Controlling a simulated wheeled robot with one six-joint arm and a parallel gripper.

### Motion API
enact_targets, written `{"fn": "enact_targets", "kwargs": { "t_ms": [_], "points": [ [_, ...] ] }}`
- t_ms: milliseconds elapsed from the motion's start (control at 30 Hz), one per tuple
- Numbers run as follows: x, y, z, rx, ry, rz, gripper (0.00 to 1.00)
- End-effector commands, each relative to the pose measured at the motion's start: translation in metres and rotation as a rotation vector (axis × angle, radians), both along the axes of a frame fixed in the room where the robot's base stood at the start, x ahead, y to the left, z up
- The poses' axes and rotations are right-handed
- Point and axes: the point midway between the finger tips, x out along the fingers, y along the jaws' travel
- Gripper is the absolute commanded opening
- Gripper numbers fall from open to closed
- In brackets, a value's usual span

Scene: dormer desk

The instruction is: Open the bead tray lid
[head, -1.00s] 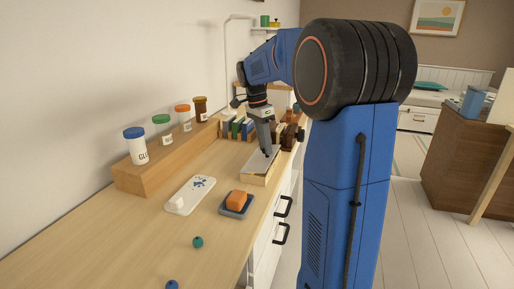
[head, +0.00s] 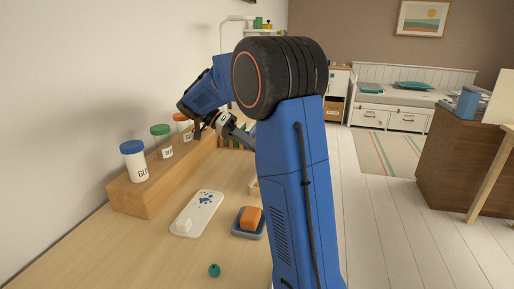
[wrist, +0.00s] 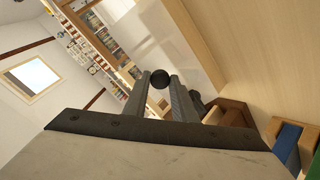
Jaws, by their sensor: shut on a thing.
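The bead tray is mostly hidden behind my arm in the head view; only a pale edge of it (head: 253,186) shows on the desk. In the wrist view a dark round knob (wrist: 160,78) sits between the tips of my gripper (wrist: 160,82), which is shut on it. Beyond the knob is a pale, see-through lid panel (wrist: 178,38). In the head view my gripper (head: 243,135) is tilted and partly hidden behind my arm; the lid does not show clearly there. How far the lid is open I cannot tell.
A wooden riser (head: 150,194) with several labelled jars stands along the wall. A white palette (head: 197,213) and a dish with an orange block (head: 250,219) lie on the desk. A teal bead (head: 214,270) is near the front.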

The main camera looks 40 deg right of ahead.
Motion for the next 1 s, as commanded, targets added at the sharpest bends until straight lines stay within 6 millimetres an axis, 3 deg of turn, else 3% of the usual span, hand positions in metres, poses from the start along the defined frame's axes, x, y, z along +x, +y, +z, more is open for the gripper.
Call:
{"fn": "enact_targets", "kwargs": {
  "t_ms": [733,767,833,1000],
  "points": [
    [0.0043,0.0033,-0.0023,-0.055,0.073,0.000,0.00],
    [0.0043,0.0033,-0.0023,-0.055,0.073,0.000,0.27],
    [0.0043,0.0034,-0.0024,-0.055,0.073,0.000,0.43],
    [0.0043,0.0033,-0.0021,-0.055,0.073,0.000,0.43]
  ]
}}
